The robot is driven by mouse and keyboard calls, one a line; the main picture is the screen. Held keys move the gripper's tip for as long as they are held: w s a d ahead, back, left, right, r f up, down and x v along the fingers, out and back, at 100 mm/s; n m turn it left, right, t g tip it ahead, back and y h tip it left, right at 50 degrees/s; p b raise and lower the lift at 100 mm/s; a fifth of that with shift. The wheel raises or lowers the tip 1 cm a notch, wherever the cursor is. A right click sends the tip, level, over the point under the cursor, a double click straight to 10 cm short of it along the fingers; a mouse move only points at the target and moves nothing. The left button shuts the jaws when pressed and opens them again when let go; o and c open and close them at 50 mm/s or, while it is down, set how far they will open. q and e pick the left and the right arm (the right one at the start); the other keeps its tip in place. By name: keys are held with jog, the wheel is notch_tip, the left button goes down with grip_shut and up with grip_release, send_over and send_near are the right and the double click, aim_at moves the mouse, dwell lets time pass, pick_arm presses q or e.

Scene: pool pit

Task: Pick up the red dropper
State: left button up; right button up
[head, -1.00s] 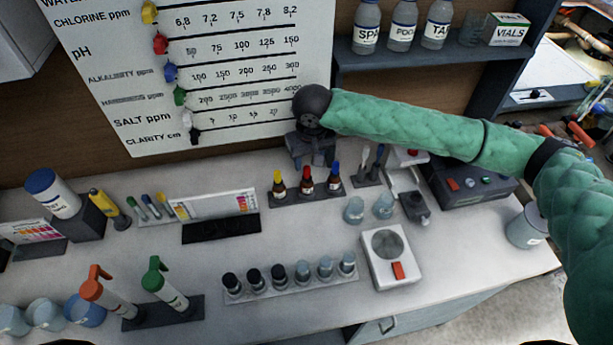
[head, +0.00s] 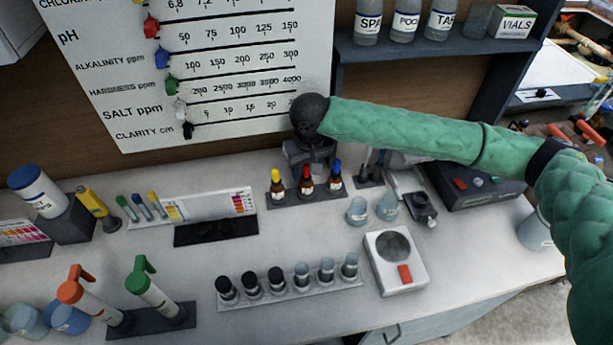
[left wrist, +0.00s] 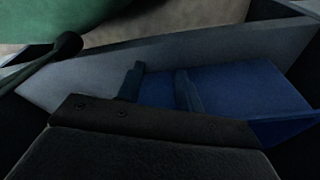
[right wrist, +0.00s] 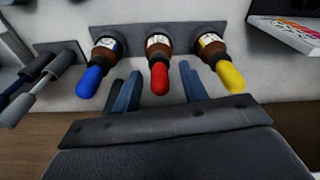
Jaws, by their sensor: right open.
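The red dropper (head: 306,181) is a brown bottle with a red bulb, upright in the middle of a dark holder (head: 290,200). A yellow dropper (head: 277,187) stands to its left and a blue dropper (head: 335,178) to its right. My right gripper (head: 308,166) is open just behind the row, pointing down. In the right wrist view, the red bulb (right wrist: 159,78) lies beyond and between the two apart fingers (right wrist: 158,88), with nothing held. My left gripper is out of the head view; its fingers (left wrist: 160,85) show apart and empty in the left wrist view.
Dark pens (head: 372,165) stand right of the droppers, with glass cups (head: 357,210) and a scale (head: 396,260) nearer. A vial rack (head: 290,292) stands in front and a color chart stand (head: 215,230) at left. The counter between droppers and vial rack is clear.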

jog(key=c, duration=0.7)
pick_arm(q)
jog(key=shift+s, duration=0.1)
pick_arm(e)
jog(key=shift+o, duration=0.2)
pick_arm(q)
jog(key=shift+s+a+r, duration=0.1)
pick_arm(e)
jog(key=shift+r, duration=0.1)
